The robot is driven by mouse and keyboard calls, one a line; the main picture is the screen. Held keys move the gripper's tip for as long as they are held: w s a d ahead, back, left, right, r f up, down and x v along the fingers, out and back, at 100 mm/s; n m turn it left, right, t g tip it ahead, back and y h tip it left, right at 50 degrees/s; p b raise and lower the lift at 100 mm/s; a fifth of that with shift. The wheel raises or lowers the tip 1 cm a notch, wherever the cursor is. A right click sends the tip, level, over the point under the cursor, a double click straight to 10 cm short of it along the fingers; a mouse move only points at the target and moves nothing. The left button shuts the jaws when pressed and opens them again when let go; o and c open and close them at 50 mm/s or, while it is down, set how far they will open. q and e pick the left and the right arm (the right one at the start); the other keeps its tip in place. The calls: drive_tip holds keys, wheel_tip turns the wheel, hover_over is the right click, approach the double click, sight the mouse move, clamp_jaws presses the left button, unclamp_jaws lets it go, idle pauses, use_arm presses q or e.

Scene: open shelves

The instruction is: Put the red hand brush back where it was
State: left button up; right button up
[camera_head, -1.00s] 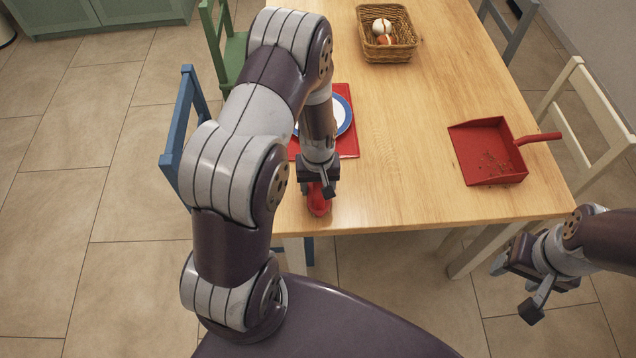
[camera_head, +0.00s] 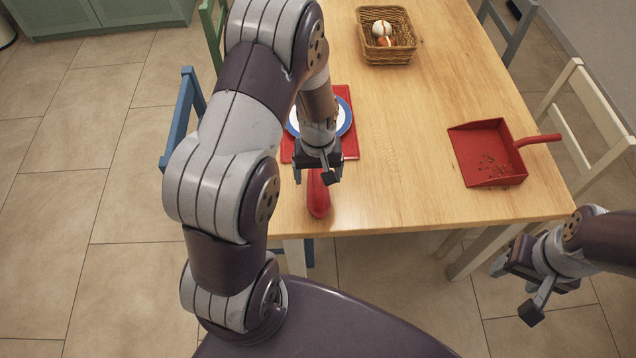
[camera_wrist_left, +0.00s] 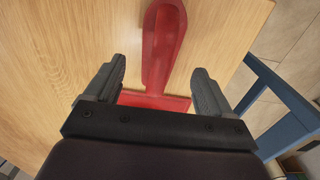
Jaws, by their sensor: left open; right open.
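The red hand brush (camera_head: 318,197) lies on the table near its front edge, with its handle toward that edge. Its far part is hidden under my left gripper. My left gripper (camera_head: 315,176) is open above the brush. In the left wrist view, the handle (camera_wrist_left: 163,45) extends forward between and beyond the open fingers (camera_wrist_left: 160,70), with no finger visibly closed on it. A red strip shows just ahead of the palm; I cannot tell whether it is brush head or placemat. My right gripper (camera_head: 530,285) is open and empty, off the table's front right corner.
A red placemat (camera_head: 350,146) with a blue-rimmed white plate (camera_head: 345,117) lies behind my left gripper. A red dustpan (camera_head: 485,150) with crumbs is on the right. A wicker basket (camera_head: 388,52) holding egg-like items stands farther back. The table's middle is clear. Chairs stand around.

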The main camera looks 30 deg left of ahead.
use_arm(q)
drive_tip(key=r, duration=0.6)
drive_tip(key=shift+s+d+r, duration=0.2)
drive_tip(key=shift+s+r, duration=0.05)
drive_tip(key=shift+r, duration=0.1)
drive_tip(key=s+d+r+m+t, duration=0.1)
drive_tip(key=s+d+r+m, duration=0.4)
drive_tip(key=s, duration=0.4)
drive_tip(key=shift+r+m, duration=0.4)
drive_tip(key=shift+m, duration=0.3)
